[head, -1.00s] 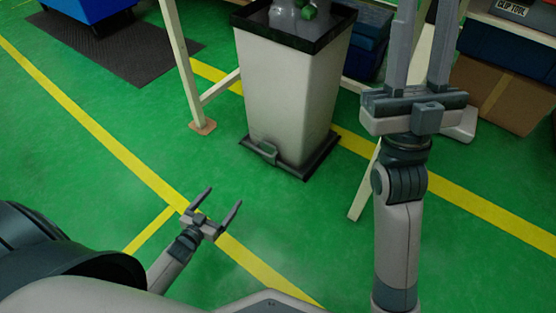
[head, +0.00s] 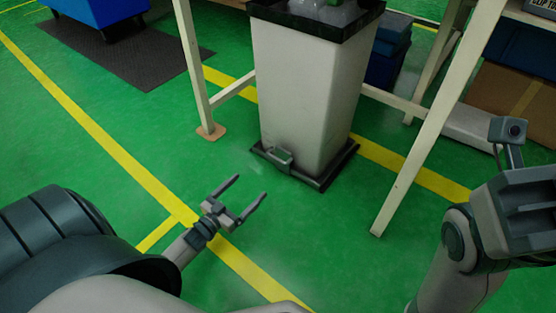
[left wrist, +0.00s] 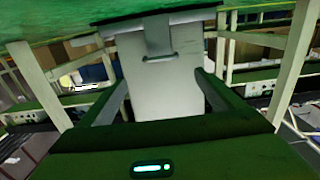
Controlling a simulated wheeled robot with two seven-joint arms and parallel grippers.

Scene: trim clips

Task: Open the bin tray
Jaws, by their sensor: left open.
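A tall pale bin (head: 305,95) with a black rim stands on the green floor, under a bench. Its black base (head: 328,178) has a small grey pedal-like handle (head: 279,157) at the front. My left gripper (head: 250,186) is open and empty, low in front of the bin and apart from it, fingers pointing towards its base. In the left wrist view the bin (left wrist: 165,95) appears upside down between my two open fingers (left wrist: 160,70), with its handle (left wrist: 158,42) near the top. My right arm is at the right edge; its fingers do not show.
Cream bench legs (head: 195,75) stand left of the bin, and a slanting one (head: 425,150) stands right. A blue container (head: 95,10) sits over a dark mat (head: 135,60) at upper left. A cardboard box (head: 510,100) lies at right. The floor before the bin is clear.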

